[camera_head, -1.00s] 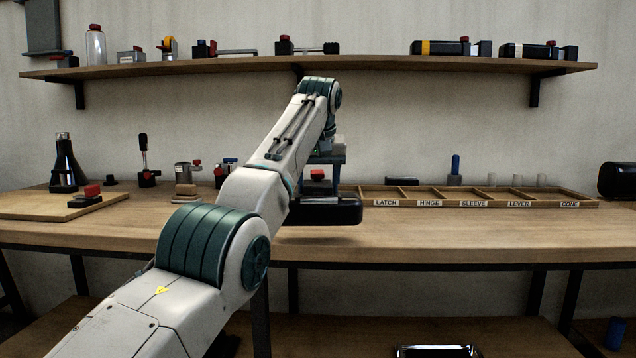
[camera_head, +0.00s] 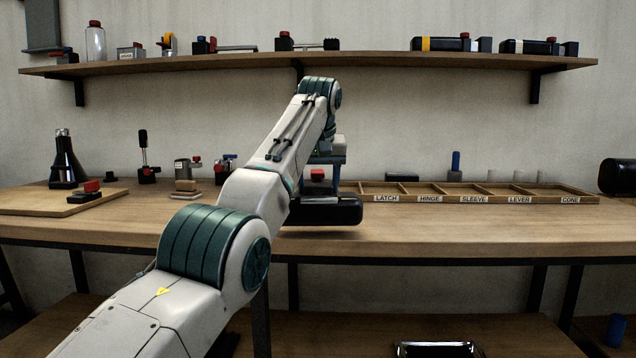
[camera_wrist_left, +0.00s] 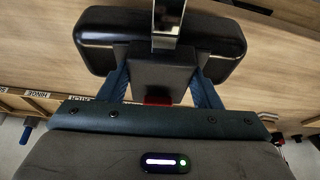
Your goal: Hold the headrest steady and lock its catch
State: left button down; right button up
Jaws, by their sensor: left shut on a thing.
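The headrest, a black padded cushion (camera_head: 335,211), is at the front middle of the bench, partly hidden behind my left arm. It also shows in the left wrist view (camera_wrist_left: 105,38), with a bright metal bar over its middle. My left gripper (camera_head: 325,176) is above it, its blue fingers pointing down. In the left wrist view the gripper (camera_wrist_left: 161,68) is shut on the black block of the headrest, one finger on each side. A red part (camera_head: 317,174), perhaps the catch, sits between the fingers and is partly hidden in the left wrist view (camera_wrist_left: 158,101). My right gripper is not in view.
A wooden tray (camera_head: 478,201) with labelled compartments lies right of the headrest. A board (camera_head: 40,203) with a red-and-black clamp, a dark flask (camera_head: 65,165) and small fittings stand on the left. A shelf (camera_head: 400,63) runs above. The bench front right is clear.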

pick_arm(q)
jog(key=shift+f+b, duration=1.35)
jog(key=shift+f, duration=0.15)
dwell(0.8)
dwell(0.5)
jog(key=shift+c, duration=1.9)
grip_release()
jog(key=shift+r, duration=0.1)
